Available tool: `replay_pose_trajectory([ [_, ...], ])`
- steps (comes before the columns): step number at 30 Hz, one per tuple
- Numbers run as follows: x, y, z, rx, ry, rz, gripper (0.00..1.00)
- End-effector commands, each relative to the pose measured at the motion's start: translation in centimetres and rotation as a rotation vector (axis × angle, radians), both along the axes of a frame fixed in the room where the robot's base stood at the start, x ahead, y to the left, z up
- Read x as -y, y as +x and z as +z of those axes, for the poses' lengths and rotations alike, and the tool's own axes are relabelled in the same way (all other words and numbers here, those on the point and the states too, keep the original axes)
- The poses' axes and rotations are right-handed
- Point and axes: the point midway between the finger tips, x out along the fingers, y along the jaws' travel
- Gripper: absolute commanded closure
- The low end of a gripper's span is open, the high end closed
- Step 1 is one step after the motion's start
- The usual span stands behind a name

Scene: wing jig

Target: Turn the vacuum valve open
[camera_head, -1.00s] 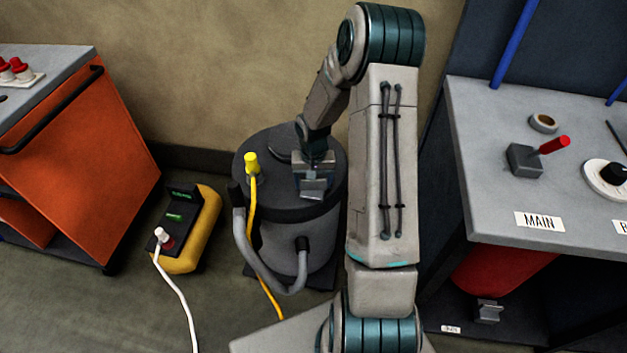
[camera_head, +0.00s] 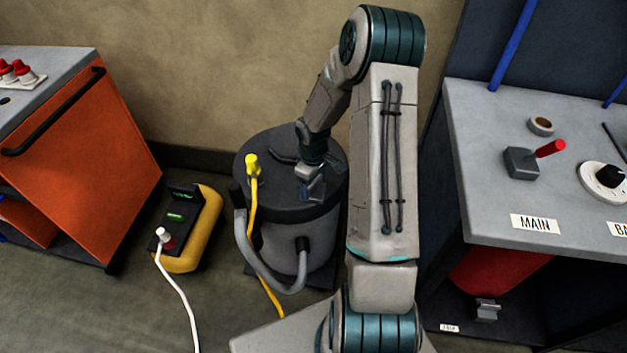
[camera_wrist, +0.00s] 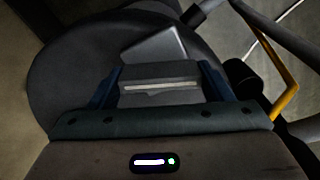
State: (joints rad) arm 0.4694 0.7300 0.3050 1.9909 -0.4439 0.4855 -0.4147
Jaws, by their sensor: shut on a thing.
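My gripper (camera_head: 312,182) points down over the black lid of the grey vacuum drum (camera_head: 275,205). In the wrist view its two blue fingers (camera_wrist: 161,84) are shut on a grey piece with a pale strip (camera_wrist: 160,72) at the lid. The piece is mostly hidden in the head view, and I cannot tell for sure whether it is the vacuum valve. A flat grey plate (camera_wrist: 155,44) lies just beyond the fingers. A yellow plug (camera_head: 252,165) with a yellow cord stands on the lid, left of my gripper.
A grey hose (camera_head: 250,250) loops down the drum's front. Left of it, a yellow-and-black unit (camera_head: 190,230) with a white cord lies on the floor. An orange cabinet (camera_head: 90,160) stands left. The right bench (camera_head: 480,130) carries a red-handled lever box (camera_head: 523,162) and a black knob (camera_head: 610,175).

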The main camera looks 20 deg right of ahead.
Motion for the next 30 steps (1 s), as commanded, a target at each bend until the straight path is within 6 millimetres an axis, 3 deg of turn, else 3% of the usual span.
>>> replay_pose_trajectory([
  [15,0.00,0.13,0.20,0.004,0.000,0.349,0.50],
  [30,-0.03,0.19,0.15,0.006,-0.001,0.423,0.50],
])
